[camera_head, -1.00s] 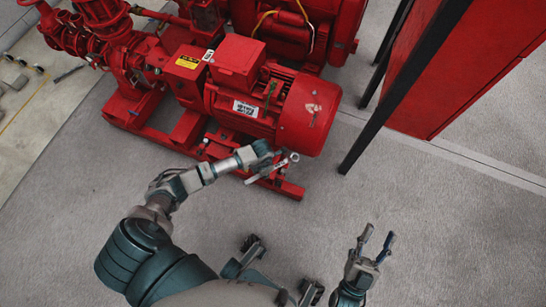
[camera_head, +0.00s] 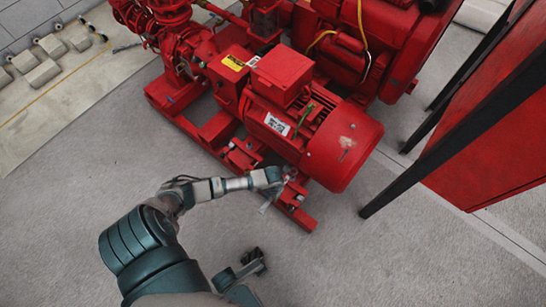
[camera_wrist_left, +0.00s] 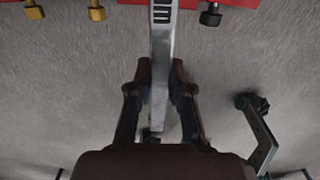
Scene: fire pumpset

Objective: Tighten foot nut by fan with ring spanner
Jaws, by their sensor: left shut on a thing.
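My left gripper (camera_head: 276,184) is low beside the red motor (camera_head: 315,130), near its rounded fan end. It is shut on a grey metal spanner (camera_wrist_left: 163,60). In the left wrist view the spanner's shank runs from between the fingers (camera_wrist_left: 160,98) up past the top edge, so its far end is out of frame. In the head view only a small part of the spanner shows, near the motor's foot and the red base rail (camera_head: 296,212). The foot nut cannot be made out there.
The wrist view shows two brass-coloured bolts (camera_wrist_left: 97,12) and a dark bolt (camera_wrist_left: 210,15) at the red edge. A black post (camera_head: 440,150) and red cabinet (camera_head: 500,150) stand right of the motor. The grey floor (camera_head: 350,260) in front is clear.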

